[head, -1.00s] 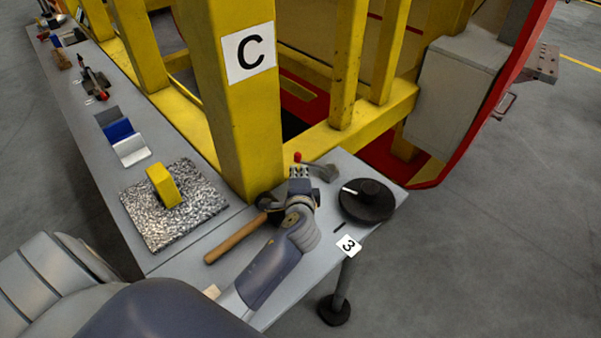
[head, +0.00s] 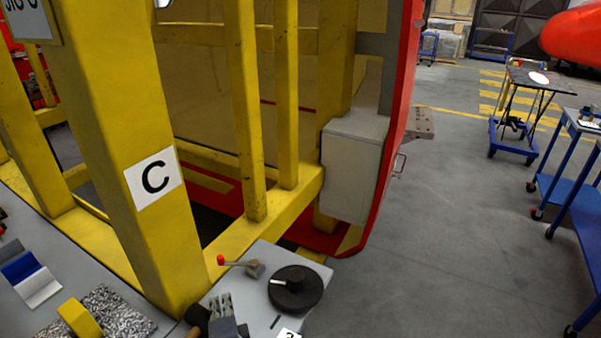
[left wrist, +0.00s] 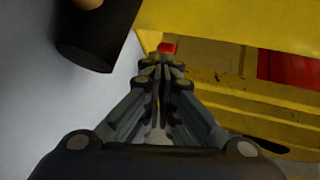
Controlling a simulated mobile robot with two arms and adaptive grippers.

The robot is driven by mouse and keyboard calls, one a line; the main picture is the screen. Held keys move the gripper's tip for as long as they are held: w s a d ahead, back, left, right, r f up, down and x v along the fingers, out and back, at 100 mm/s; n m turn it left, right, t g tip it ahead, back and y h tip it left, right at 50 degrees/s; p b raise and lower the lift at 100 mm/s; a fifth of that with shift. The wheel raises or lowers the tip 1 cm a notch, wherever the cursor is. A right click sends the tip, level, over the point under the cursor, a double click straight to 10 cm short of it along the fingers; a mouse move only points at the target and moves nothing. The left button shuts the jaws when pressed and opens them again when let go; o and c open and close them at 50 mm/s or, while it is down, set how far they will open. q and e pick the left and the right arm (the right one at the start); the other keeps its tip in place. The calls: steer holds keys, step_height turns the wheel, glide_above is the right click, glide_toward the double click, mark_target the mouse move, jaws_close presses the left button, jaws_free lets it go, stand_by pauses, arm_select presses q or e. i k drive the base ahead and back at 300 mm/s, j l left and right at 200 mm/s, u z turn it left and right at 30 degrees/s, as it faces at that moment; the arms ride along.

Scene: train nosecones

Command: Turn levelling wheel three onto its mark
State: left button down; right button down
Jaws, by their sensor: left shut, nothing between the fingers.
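Levelling wheel three (head: 295,289) is a black disc with a raised hub, on the grey bench end. Its white pointer line points left. A short dark mark (head: 275,322) lies on the bench in front of the wheel, left of the cut-off "3" label (head: 288,334). The pointer is not lined up with this mark. My left gripper (head: 220,300) is shut and empty, left of the wheel and apart from it. In the left wrist view its fingers (left wrist: 163,65) are together. My right gripper is out of view.
The yellow post (head: 135,150) marked C rises left of my gripper. A black mallet head (left wrist: 95,40) lies close to the fingers. A yellow block (head: 80,320) stands on a speckled plate.

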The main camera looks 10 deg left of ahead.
mark_target(293, 288)
steer(key=k+l, duration=0.8)
steer(key=k, duration=0.05)
